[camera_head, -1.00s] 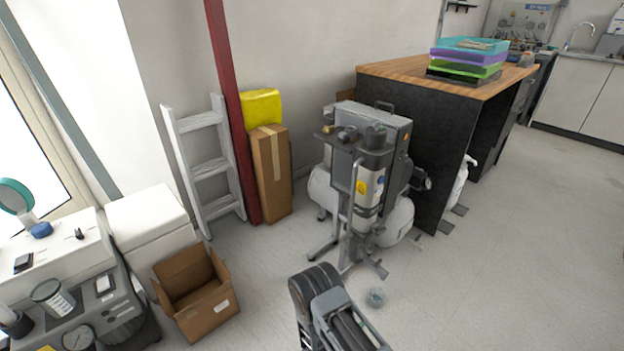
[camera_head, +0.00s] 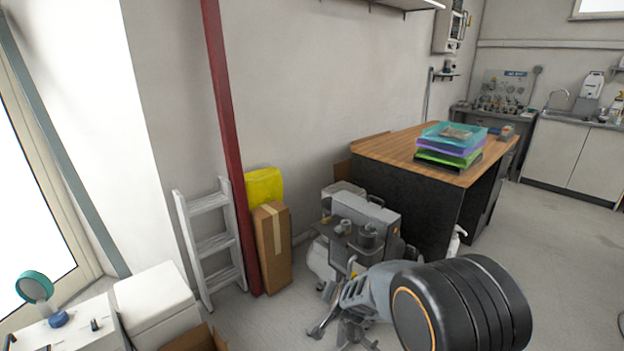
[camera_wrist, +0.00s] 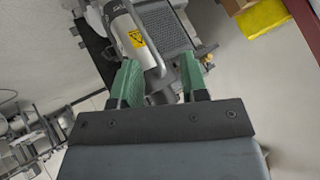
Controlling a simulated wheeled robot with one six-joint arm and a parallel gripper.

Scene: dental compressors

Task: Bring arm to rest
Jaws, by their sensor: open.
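My gripper (camera_wrist: 160,82) shows in the wrist view with its two green fingers apart and nothing between them. Beyond the fingers is the grey dental compressor (camera_wrist: 172,32) with a yellow warning label; I cannot tell how far off it is. In the head view my arm rises at the bottom right, in front of the compressor (camera_head: 368,218), and covers its lower part. The gripper itself cannot be made out in the head view.
A wooden-topped bench (camera_head: 390,150) with stacked coloured trays (camera_head: 452,145) stands behind the compressor. A cardboard box (camera_head: 272,250), white step ladder (camera_head: 208,240) and red post (camera_head: 228,150) line the wall. A white cabinet (camera_head: 150,300) is at lower left. Open floor lies at right.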

